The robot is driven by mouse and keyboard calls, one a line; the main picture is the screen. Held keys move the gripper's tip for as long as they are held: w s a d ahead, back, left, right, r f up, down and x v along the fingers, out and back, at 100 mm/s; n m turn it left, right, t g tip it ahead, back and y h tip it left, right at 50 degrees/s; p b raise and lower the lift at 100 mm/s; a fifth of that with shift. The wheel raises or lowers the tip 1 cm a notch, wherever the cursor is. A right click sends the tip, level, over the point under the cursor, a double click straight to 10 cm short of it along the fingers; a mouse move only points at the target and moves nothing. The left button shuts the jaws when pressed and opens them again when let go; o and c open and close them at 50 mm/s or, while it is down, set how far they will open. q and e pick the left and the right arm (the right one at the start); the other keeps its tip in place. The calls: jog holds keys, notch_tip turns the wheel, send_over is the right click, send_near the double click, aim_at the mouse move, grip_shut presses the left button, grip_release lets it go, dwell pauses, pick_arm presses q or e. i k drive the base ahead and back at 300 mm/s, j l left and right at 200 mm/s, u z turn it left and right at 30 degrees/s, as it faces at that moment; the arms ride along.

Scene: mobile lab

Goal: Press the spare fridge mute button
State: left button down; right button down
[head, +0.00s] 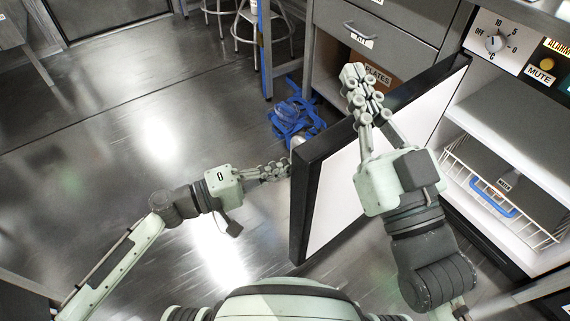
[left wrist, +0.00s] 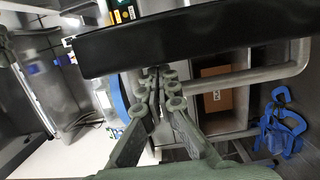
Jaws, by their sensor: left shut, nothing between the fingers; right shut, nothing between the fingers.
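The fridge door (head: 335,180), black-edged with a white inner face, stands open. My right gripper (head: 354,75) is shut and empty, over the door's upper part in the picture, well left of the button. My left gripper (head: 284,170) is shut and empty beside the door's outer edge; contact is unclear. It also shows in the left wrist view (left wrist: 160,85), below the black door edge (left wrist: 190,35).
The fridge interior holds a white shelf (head: 510,125) and a wire basket with a blue handle (head: 492,197). A temperature dial (head: 494,43) is left of the button. A PLATES box (head: 376,73) sits under a drawer. A blue item (head: 292,115) lies on the floor. Floor at left is clear.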

aim_at(546, 64)
jog(key=k+l, duration=0.2)
jog(key=l, duration=0.15)
jog(key=k+l, duration=0.2)
jog(key=l, duration=0.2)
jog(key=k+l, duration=0.25)
jog(key=l+u, duration=0.05)
jog(key=l, duration=0.05)
